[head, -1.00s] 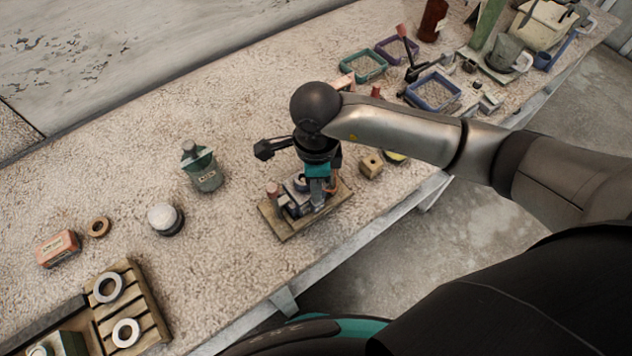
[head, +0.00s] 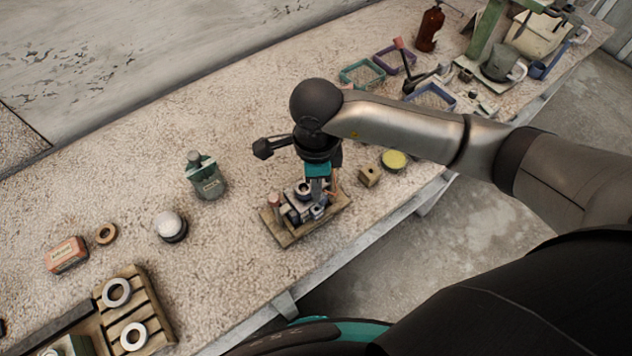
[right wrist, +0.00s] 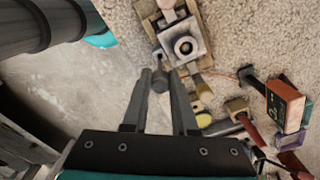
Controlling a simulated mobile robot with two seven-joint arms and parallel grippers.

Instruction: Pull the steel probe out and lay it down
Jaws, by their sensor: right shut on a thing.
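My right gripper (head: 318,192) points down over a small fixture of metal blocks (head: 290,214) on a wooden base (head: 335,210). In the right wrist view its two fingers (right wrist: 160,77) stand either side of a grey, rod-like piece (right wrist: 159,84), apparently the steel probe, and are shut on it. The fixture, with its ringed hole (right wrist: 186,47), lies just beyond the fingertips. The probe's far end is hard to make out, so I cannot tell how deep it sits. In the head view the gripper hides most of the probe. My left gripper is not in view.
A wooden block (head: 369,177) and a yellow-topped tin (head: 394,160) stand right of the fixture. A green container (head: 206,181) and a white sphere on a dark stand (head: 167,224) are to the left. The bench between them is clear. The bench's front edge is close.

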